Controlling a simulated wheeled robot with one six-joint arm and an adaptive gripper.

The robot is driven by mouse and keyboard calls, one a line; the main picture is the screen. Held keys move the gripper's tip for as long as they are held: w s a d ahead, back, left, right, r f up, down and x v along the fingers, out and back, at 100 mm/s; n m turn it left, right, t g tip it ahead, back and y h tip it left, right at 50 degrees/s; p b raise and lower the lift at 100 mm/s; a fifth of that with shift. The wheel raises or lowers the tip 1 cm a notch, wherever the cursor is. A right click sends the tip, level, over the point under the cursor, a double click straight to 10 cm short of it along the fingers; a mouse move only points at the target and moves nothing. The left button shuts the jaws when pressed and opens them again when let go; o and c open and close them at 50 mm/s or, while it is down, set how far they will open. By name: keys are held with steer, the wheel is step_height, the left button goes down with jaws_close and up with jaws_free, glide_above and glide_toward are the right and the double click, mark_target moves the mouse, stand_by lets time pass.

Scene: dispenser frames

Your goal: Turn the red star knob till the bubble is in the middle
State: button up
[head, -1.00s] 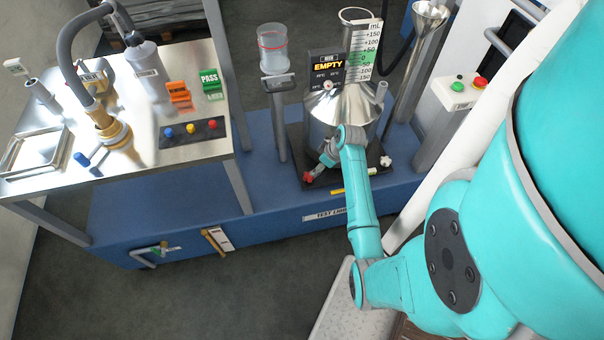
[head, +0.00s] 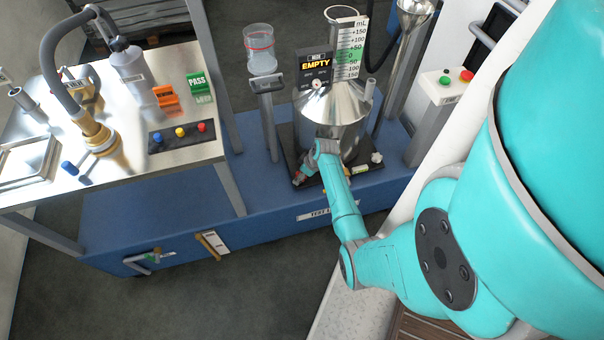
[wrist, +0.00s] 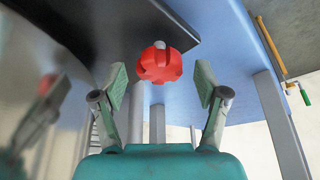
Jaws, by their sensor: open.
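The red star knob (wrist: 160,63) sits at the corner of the dark base plate (wrist: 130,22), ahead of my gripper in the wrist view. My gripper (wrist: 160,80) is open, with one finger on either side of the knob in the picture. I see no contact. In the head view a bit of the red knob (head: 298,178) shows at the plate's front left corner, beside my gripper (head: 308,170), which is partly hidden by my wrist. A small yellowish strip (head: 362,170) lies near the plate's front edge; no bubble can be made out.
The shiny metal funnel vessel (head: 333,104) stands on the plate, with a display reading EMPTY (head: 317,64). A white knob (head: 376,157) is at the plate's right corner. A post with a clear cup (head: 260,50) stands to the left. The blue bench (head: 160,205) is bare in front.

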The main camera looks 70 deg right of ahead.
steer(key=c, duration=1.2)
steer(key=shift+o, duration=0.2)
steer(key=m+h, duration=0.1)
steer(key=m, duration=0.3)
steer(key=shift+a+m+g+h, duration=0.2)
steer(key=shift+m+g+h, duration=0.2)
steer(key=m+g+h, duration=0.1)
steer(key=m, duration=0.3)
steer(key=shift+w+m, duration=0.1)
steer(key=shift+m, duration=0.3)
steer(key=shift+m, duration=0.3)
